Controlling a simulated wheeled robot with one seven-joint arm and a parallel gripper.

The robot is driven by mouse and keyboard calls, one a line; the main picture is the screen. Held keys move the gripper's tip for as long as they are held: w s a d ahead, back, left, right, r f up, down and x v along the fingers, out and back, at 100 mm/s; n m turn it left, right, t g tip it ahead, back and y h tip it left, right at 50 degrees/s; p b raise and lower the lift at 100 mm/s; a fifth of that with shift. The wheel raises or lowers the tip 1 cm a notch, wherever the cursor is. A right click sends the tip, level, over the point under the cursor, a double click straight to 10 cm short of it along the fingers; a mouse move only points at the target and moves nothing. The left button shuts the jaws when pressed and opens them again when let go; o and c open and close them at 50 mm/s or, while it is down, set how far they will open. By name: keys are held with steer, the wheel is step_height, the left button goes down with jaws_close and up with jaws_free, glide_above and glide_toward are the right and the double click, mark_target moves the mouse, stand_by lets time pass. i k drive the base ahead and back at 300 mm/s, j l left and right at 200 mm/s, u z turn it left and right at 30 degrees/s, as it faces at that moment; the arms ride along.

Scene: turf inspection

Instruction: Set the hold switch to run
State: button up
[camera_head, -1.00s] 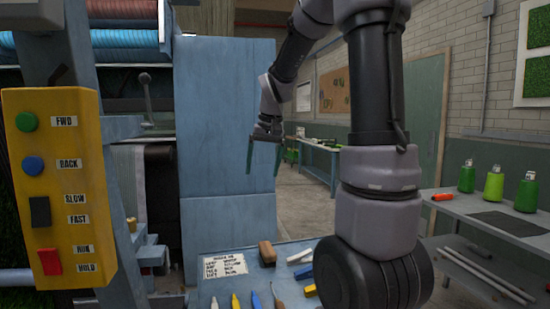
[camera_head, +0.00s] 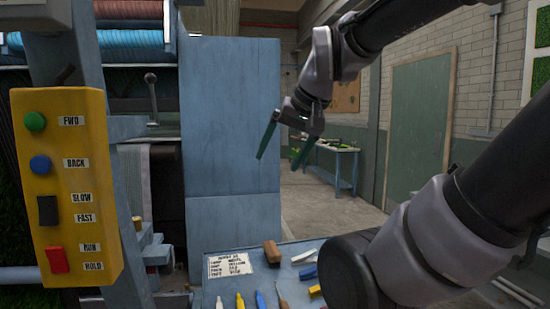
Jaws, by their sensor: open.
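The hold switch (camera_head: 57,260) is a red rocker low on the yellow control box (camera_head: 105,230) at the left. A RUN label (camera_head: 90,247) sits beside its upper part and a HOLD label (camera_head: 93,266) beside its lower part. I cannot tell surely which way the rocker is tipped. My gripper (camera_head: 282,158) is open and empty, with two green fingers pointing down. It is in mid-air well to the right of the box, in front of the blue cabinet's right edge.
The box also carries a green FWD button (camera_head: 35,121), a blue BACK button (camera_head: 40,165) and a black SLOW/FAST switch (camera_head: 47,210). A blue cabinet (camera_head: 230,130) stands between box and gripper. Below, a bench holds a printed card (camera_head: 232,264), a brown block (camera_head: 272,252) and several tools.

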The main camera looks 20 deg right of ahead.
mark_target(56, 256)
steer(key=u, duration=1.25)
